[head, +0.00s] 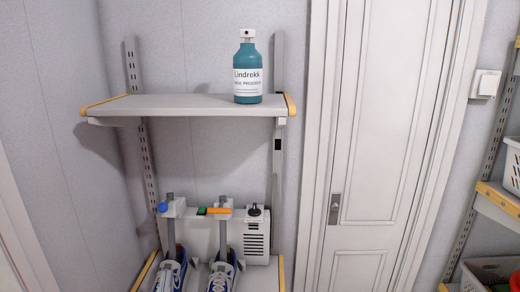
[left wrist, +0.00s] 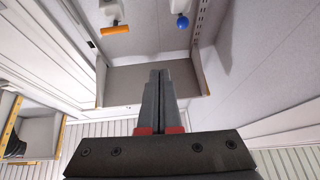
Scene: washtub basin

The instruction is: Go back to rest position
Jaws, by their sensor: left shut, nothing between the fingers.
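My left gripper (left wrist: 160,74) shows in the left wrist view, pointing away from the camera. Its two dark fingers, with red parts at their bases, are together and hold nothing. A grey shelf panel (left wrist: 120,83) is behind the fingertips. I cannot make out either gripper clearly in the head view. My right gripper is in neither view.
A teal bottle (head: 247,75) stands on the upper wall shelf (head: 165,104). Below are an orange handle (head: 219,211), a blue knob (head: 162,207) and a white vented box (head: 256,237). A closed door (head: 385,140) is to the right, with baskets (head: 490,268) beyond.

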